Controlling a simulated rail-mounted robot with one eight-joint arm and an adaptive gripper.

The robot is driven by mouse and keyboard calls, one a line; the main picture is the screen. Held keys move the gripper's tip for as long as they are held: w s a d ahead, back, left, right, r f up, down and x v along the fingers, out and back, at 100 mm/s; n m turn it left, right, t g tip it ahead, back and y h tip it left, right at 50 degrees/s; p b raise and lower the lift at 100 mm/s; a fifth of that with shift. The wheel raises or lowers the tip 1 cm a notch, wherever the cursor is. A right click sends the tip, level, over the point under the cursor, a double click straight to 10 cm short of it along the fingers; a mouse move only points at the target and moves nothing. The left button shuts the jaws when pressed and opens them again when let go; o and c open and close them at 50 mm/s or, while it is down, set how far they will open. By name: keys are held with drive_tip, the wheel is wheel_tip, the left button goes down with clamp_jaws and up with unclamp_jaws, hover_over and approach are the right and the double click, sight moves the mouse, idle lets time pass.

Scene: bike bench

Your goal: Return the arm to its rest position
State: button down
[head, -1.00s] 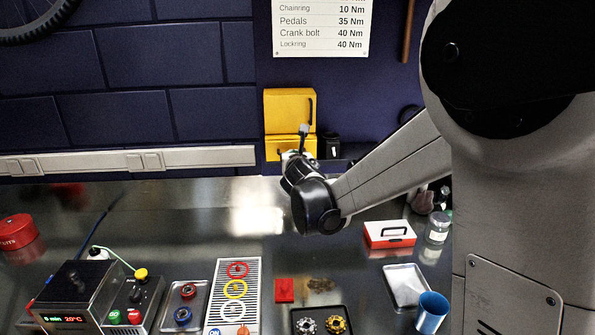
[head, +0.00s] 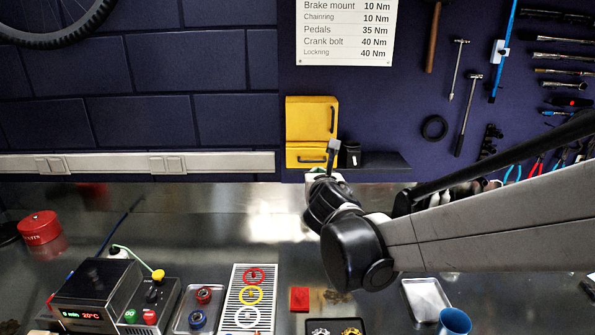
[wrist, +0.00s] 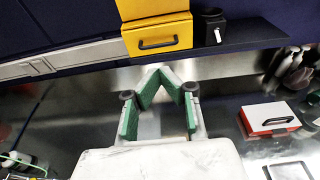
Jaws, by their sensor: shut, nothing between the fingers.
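My gripper (head: 318,176) is in the middle of the head view, raised over the back of the bench, just below the yellow wall boxes (head: 312,118). In the wrist view its green-padded fingers (wrist: 163,74) lean in and meet at the tips, with nothing between them. My arm reaches in from the right side of the head view and hides part of the bench's right side.
A black shelf (wrist: 255,38) juts out beside the yellow boxes. Hand tools hang on the wall at right. A control box (head: 95,290), parts trays, a ring board (head: 235,303) and a blue cup (head: 454,321) stand on the bench.

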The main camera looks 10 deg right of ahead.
drive_tip(key=s+d+f+m+g+b, duration=0.2)
drive_tip(key=s+d+f+m, duration=0.15)
drive_tip(key=s+m, duration=0.5)
drive_tip(key=s+d+f+m+g+b, duration=0.2)
drive_tip(key=s+d+f+m, duration=0.15)
drive_tip(key=s+m, duration=0.5)
drive_tip(key=s+a+f+m+g+y+b, duration=0.1)
drive_tip(key=s+f+m+g, duration=0.1)
drive_tip(key=s+f+m, duration=0.2)
drive_tip(key=s+a+f+m+g+y+b, duration=0.1)
drive_tip(key=s+f+m, duration=0.3)
drive_tip(key=s+m, duration=0.5)
drive_tip(key=m+g+b, duration=0.1)
drive_tip(key=m, duration=0.3)
drive_tip(key=shift+s+f+m, duration=0.2)
drive_tip(key=shift+s+m, duration=0.1)
drive_tip(key=shift+d, duration=0.1)
